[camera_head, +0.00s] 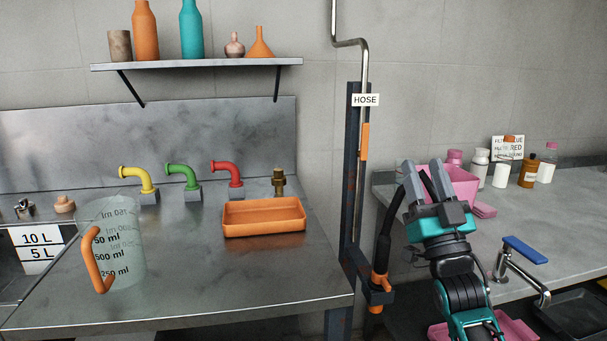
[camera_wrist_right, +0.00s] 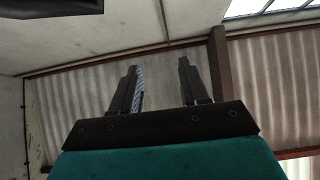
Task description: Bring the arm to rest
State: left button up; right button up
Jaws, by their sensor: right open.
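My right gripper (camera_head: 426,178) is raised at the right of the head view, its grey fingers pointing up and apart. Nothing is between them. In the right wrist view its two fingers (camera_wrist_right: 161,90) stand apart against a corrugated wall and ceiling. The gripper hides part of a pink container (camera_head: 460,186) on the right counter. I cannot tell whether it touches anything there. My left gripper is not in view.
A black hose with an orange nozzle (camera_head: 377,280) hangs on the post (camera_head: 352,200) left of my right arm. The right counter (camera_head: 485,240) holds several bottles and a blue-handled lever (camera_head: 524,250). The left counter (camera_head: 225,290) holds a measuring jug (camera_head: 122,225) and orange tray (camera_head: 264,228).

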jog(key=s+a+f+g+h+p, duration=0.1)
jog(key=s+f+g+p, duration=0.25)
jog(key=f, duration=0.65)
jog(key=s+f+g+h+p, duration=0.15)
jog(key=s+f+g, duration=0.35)
jog(key=f, duration=0.5)
pick_arm(q)
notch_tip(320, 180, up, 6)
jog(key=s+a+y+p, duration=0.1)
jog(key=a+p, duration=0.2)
jog(key=p, duration=0.1)
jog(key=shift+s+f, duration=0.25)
pick_arm(e)
jog(key=s+f+g, duration=0.3)
jog(key=s+f, duration=0.4)
jog(key=s, duration=0.2)
jog(key=s+a+f+g, duration=0.1)
jog(key=s+f+g, duration=0.3)
jog(key=s, duration=0.6)
notch_tip(320, 180, down, 3)
jog(key=shift+s+a+r+n, duration=0.1)
jog(key=shift+s+a+n, duration=0.15)
jog(key=shift+n, duration=0.15)
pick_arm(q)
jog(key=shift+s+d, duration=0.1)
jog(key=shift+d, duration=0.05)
pick_arm(e)
jog(key=shift+c, duration=0.3)
